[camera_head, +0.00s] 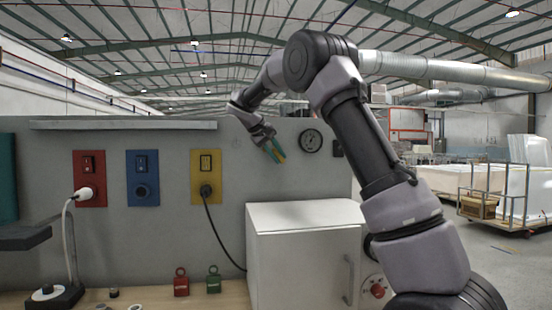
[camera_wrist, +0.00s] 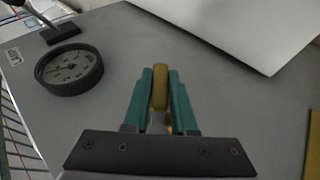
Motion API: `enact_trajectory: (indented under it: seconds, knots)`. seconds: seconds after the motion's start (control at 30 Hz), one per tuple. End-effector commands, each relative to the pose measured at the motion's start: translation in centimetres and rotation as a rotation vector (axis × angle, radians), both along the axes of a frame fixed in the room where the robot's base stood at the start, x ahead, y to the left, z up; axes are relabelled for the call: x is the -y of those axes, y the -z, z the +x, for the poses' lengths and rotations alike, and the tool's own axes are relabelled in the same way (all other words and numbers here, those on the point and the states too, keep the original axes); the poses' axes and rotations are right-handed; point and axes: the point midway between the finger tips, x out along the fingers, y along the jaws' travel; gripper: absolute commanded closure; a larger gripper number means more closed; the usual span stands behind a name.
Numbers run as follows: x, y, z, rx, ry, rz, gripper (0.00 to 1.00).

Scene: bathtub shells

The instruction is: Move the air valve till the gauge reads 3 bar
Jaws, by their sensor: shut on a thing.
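The air valve's yellow lever (camera_wrist: 160,90) stands between the teal fingers of my gripper (camera_wrist: 161,74) in the wrist view, and the fingers are shut on it. In the head view my gripper (camera_head: 276,154) is at the grey panel, left of the gauge, with a strip of the yellow lever (camera_head: 281,158) showing. The round black-rimmed gauge (camera_head: 310,141) is on the panel. It shows larger in the wrist view (camera_wrist: 68,70), left of my fingers, but its numbers are too small to read surely.
A white cabinet (camera_head: 290,260) stands below the gripper. Red (camera_head: 90,165), blue (camera_head: 143,165) and yellow (camera_head: 205,165) socket plates are to the left, with a black cable hanging from the yellow one. A small dark box (camera_head: 338,149) is right of the gauge.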

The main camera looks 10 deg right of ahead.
Motion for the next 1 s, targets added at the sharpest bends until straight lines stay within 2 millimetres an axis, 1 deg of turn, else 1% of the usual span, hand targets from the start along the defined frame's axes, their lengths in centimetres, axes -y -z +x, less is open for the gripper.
enact_trajectory:
  seconds: [0.2,0.6,0.63,0.67,0.7,1.0]
  knots:
    - [0.16,-0.28,0.02,0.002,-0.002,-0.052,1.00]
    - [0.20,-0.32,0.03,0.002,-0.002,-0.061,1.00]
    - [0.19,-0.33,0.02,0.002,-0.002,-0.061,0.71]
    - [0.19,-0.32,0.03,0.002,-0.002,-0.061,0.60]
    - [0.20,-0.31,0.02,0.002,-0.002,-0.061,0.45]
    - [0.21,-0.27,-0.01,0.001,-0.001,-0.060,0.45]
